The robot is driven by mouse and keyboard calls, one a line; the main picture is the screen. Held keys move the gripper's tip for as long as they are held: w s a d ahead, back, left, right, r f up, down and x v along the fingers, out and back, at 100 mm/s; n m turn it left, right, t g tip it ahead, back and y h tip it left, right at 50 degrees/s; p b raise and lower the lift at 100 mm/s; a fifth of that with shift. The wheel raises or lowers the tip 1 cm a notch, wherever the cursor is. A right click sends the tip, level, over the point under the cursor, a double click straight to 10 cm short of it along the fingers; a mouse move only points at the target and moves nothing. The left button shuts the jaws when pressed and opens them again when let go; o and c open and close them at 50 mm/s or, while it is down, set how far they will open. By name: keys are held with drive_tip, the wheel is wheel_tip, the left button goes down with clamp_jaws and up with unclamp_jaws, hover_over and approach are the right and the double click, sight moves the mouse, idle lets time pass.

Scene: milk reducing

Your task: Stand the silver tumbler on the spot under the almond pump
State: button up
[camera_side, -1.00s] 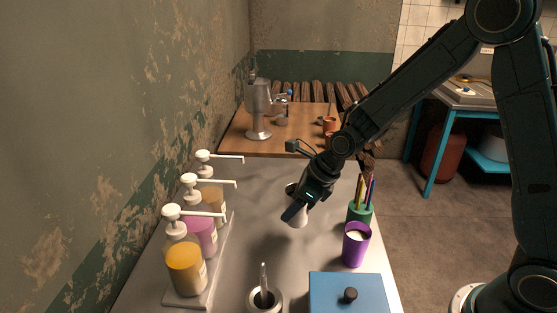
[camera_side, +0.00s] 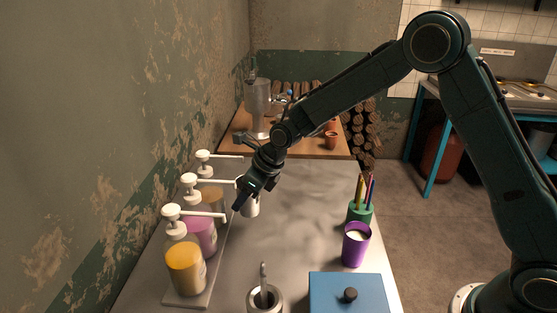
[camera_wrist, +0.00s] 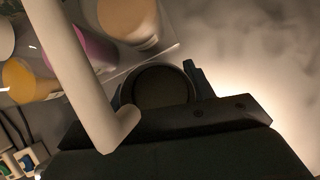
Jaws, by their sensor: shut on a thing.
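The silver tumbler (camera_side: 251,206) is upright in my gripper (camera_side: 246,194), beside the row of pump bottles. In the wrist view its dark round mouth (camera_wrist: 160,86) sits between the jaws (camera_wrist: 160,98). I cannot tell whether its base touches the counter. Three pump bottles stand on a tray at the left: yellow (camera_side: 186,268), magenta (camera_side: 202,236) and tan (camera_side: 212,203), each with a white spout pointing right. No label is readable, so I cannot tell which is almond. A white spout (camera_wrist: 88,80) crosses the wrist view above and beside the tumbler. The spot underneath is not visible.
A blue lidded box (camera_side: 345,292), a purple cup (camera_side: 356,246) with white contents and a green pen holder (camera_side: 360,212) stand at the right. A small pot with a utensil (camera_side: 265,299) is at the front. The middle of the counter (camera_side: 295,225) is clear.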

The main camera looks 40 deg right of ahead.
sight(244, 208)
drive_tip(key=shift+w+a, duration=0.1)
drive_tip(key=shift+w+a, duration=0.15)
drive_tip(key=shift+w, duration=0.1)
drive_tip(key=shift+f, duration=1.75)
drive_tip(key=shift+f, duration=0.6)
drive_tip(key=o, duration=1.1)
drive_tip(key=shift+r, duration=0.1)
